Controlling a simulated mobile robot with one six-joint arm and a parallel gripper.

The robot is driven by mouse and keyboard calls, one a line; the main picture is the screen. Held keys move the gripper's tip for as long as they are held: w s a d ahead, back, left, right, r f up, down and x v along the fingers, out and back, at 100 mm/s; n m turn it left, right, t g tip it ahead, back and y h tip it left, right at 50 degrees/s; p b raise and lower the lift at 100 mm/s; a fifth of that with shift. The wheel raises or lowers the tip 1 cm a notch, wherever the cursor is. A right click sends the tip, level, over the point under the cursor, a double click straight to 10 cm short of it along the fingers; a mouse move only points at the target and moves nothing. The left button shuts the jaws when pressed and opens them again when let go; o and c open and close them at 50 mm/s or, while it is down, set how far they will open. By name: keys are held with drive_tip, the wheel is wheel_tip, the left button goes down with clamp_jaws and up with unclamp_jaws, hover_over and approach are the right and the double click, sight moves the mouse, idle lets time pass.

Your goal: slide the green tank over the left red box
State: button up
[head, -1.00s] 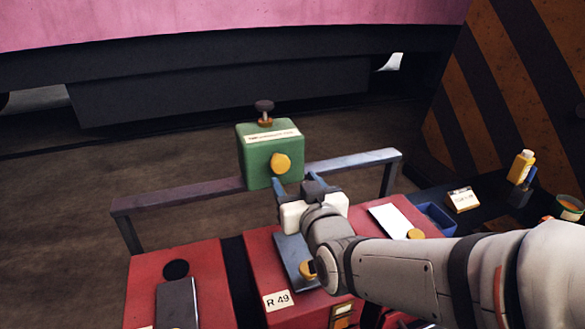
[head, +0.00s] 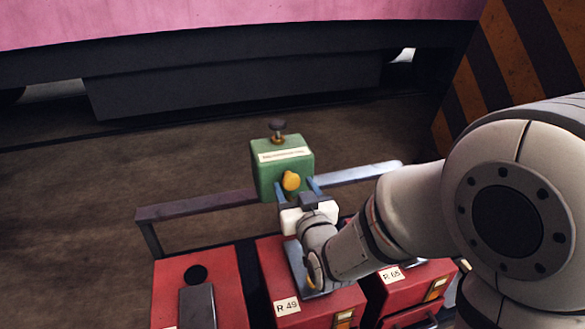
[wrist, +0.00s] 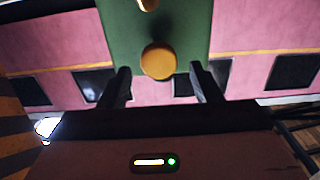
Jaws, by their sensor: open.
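The green tank (head: 283,168) sits on a rail behind the red boxes, behind the middle one marked R 49. It has a dark knob (head: 277,127) on top, a pale label and a round yellow knob (head: 291,181) on its front. The left red box (head: 171,292) has a black round spot and a dark grey plate on top. My gripper (head: 297,189) is open at the tank's front, one finger on each side of the yellow knob. In the wrist view the yellow knob (wrist: 158,61) shows between the fingertips, with a gap on both sides.
The rail (head: 200,205) runs from behind the left red box to the right, with free length left of the tank. The middle red box (head: 268,262) and right red box (head: 405,292) stand beneath my arm. A striped orange panel (head: 500,70) rises at right.

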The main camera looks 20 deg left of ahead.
sight(291, 183)
drive_tip(key=shift+x, duration=1.75)
drive_tip(key=shift+f, duration=0.1)
clamp_jaws()
